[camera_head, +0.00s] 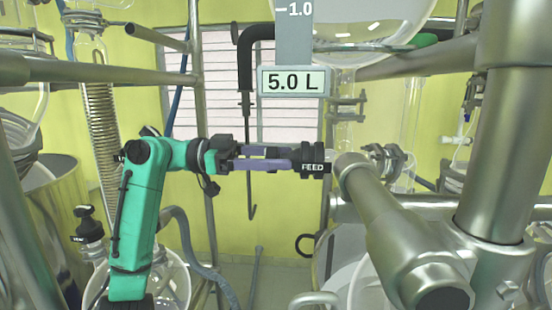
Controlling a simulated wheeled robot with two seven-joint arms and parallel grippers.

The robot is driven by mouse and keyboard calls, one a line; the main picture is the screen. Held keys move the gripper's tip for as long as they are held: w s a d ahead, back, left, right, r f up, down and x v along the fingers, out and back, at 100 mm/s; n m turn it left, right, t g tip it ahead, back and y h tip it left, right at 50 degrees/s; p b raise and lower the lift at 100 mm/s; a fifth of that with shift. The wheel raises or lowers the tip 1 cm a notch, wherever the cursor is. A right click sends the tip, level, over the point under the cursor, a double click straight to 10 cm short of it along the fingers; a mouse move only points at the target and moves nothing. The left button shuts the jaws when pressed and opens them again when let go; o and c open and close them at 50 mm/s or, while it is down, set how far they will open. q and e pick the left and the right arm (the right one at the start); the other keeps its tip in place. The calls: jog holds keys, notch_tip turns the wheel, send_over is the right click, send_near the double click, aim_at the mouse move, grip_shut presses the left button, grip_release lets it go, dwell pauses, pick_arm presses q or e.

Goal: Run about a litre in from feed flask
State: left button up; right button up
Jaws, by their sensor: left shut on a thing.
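The feed flask (385,22) is a large round glass vessel at the top right, cut off by the upper edge. Its glass neck (345,90) runs down below it. A black valve knob marked FEED (313,168) sits at mid height on that line. My left gripper (296,160) comes in level from the left and is shut on the knob. A grey scale strip (294,35) shows a -1.0 mark, and a sign (293,82) reads 5.0 L. My right gripper is out of view.
Thick steel pipes (503,130) fill the right side, close to the knob. A coiled glass condenser (100,110) and another black knob (88,224) stand at the left. A black stirrer bracket (246,50) hangs behind my gripper. A steel post (195,70) stands behind my arm.

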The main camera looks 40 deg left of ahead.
pick_arm(q)
jog(key=shift+f, duration=0.1)
jog(key=shift+n+b, duration=0.6)
jog(key=shift+n, duration=0.4)
jog(key=n+b, duration=0.1)
jog(key=n, duration=0.1)
jog(key=shift+n, duration=0.3)
jog(key=n+b, duration=0.1)
jog(key=n, duration=0.2)
jog(key=shift+w+a+f+n+b, duration=0.1)
jog(key=shift+n+b, duration=0.2)
jog(key=n+b, duration=0.1)
jog(key=n, duration=0.2)
jog(key=shift+n, duration=0.4)
jog(key=n+b, duration=0.1)
jog(key=n, duration=0.2)
jog(key=shift+n, duration=0.3)
jog(key=n+b, duration=0.1)
jog(key=n, duration=0.2)
jog(key=shift+f+n, duration=0.1)
jog(key=shift+n, duration=0.2)
jog(key=n+b, duration=0.1)
jog(key=n, duration=0.5)
